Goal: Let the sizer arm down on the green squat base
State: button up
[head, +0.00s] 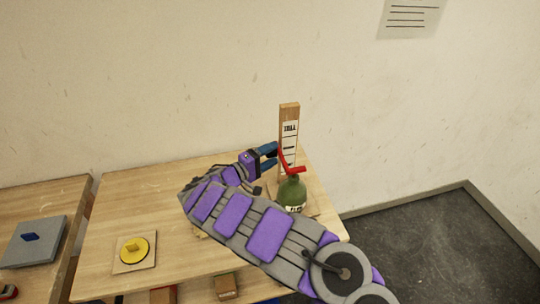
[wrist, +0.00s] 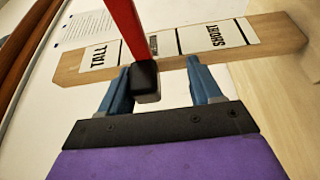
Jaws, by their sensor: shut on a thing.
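The sizer is an upright wooden post (head: 289,115) at the table's right end, with a white scale. The wrist view shows TALL and SHORT labels on the post (wrist: 245,38). Its red sizer arm (head: 283,158) crosses just above the green squat base (head: 292,192), a rounded body with a label. I cannot tell whether the arm touches the base. My gripper (head: 272,156), with blue fingers, is shut on the sizer arm. In the wrist view, the arm's black end (wrist: 146,80) is between the fingers, below the red bar (wrist: 124,28). The base is not visible there.
The wooden table (head: 110,205) has a yellow disc (head: 133,250) on a small board at its left. Wooden blocks (head: 226,287) sit at the front. The wall is close behind.

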jog(key=shift+o, duration=0.2)
jog(key=shift+s+f, duration=0.25)
jog(key=shift+f, duration=0.75)
jog(key=o, duration=1.1)
jog(key=shift+c, duration=0.2)
jog(key=shift+r, duration=0.2)
jog(key=shift+c, duration=0.8)
jog(key=shift+r, duration=0.1)
jog(key=shift+c, duration=0.3)
jog(key=b+v, duration=0.4)
jog(key=v, duration=1.5)
jog(key=shift+a+r, duration=0.35)
jog(key=shift+a, duration=0.1)
